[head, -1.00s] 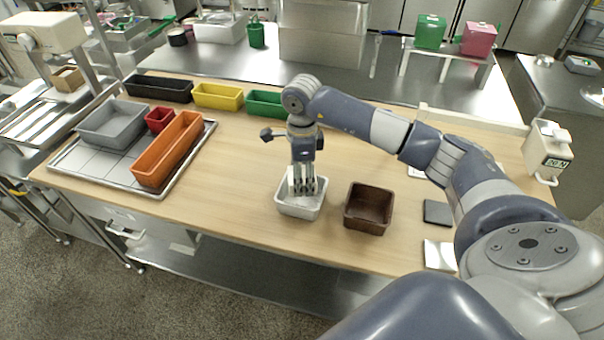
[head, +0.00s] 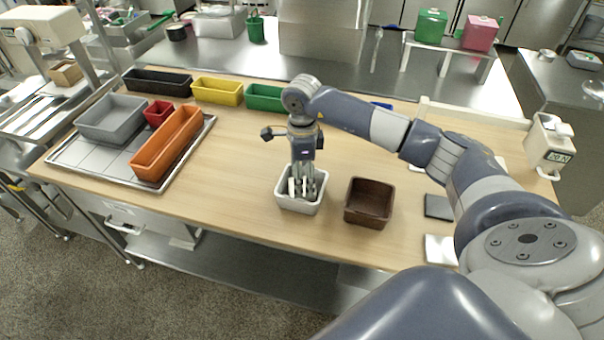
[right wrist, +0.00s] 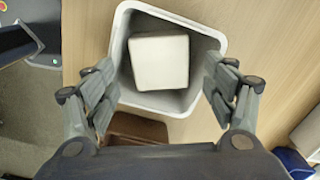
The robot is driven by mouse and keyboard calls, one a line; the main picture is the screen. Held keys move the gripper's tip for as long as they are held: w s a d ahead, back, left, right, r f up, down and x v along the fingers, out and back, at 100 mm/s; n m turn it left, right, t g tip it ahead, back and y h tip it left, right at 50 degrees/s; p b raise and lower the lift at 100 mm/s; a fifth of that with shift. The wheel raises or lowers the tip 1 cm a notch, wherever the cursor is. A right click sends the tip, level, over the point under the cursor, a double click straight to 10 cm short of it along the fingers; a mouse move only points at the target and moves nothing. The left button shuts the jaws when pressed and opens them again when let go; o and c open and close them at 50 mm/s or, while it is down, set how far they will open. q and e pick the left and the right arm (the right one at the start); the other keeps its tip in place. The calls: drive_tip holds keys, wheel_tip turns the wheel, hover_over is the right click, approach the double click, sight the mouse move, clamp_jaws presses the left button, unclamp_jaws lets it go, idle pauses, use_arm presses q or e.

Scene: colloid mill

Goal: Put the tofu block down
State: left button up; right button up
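The tofu block (right wrist: 160,62) is a pale, off-white block inside the white bin (right wrist: 121,22), in the right wrist view. It looks to sit down in the bin, with bin walls around it. The same white bin (head: 300,208) stands on the wooden table in the head view. My right gripper (head: 303,190) points straight down into this bin. In the wrist view my right gripper (right wrist: 161,66) is open, its fingers spread wide on either side of the block with gaps between. In the head view the fingers mostly hide the block. My left gripper is not in view.
A brown bin (head: 369,202) stands just right of the white bin. A metal tray (head: 85,168) at left carries grey, red and orange bins. Black, yellow and green bins line the back edge.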

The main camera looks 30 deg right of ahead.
drive_tip(key=shift+r+p, duration=0.5)
drive_tip(key=shift+r, duration=0.05)
wheel_tip(320, 180, up, 12)
drive_tip(key=b, duration=0.2)
drive_tip(key=shift+b, duration=0.3)
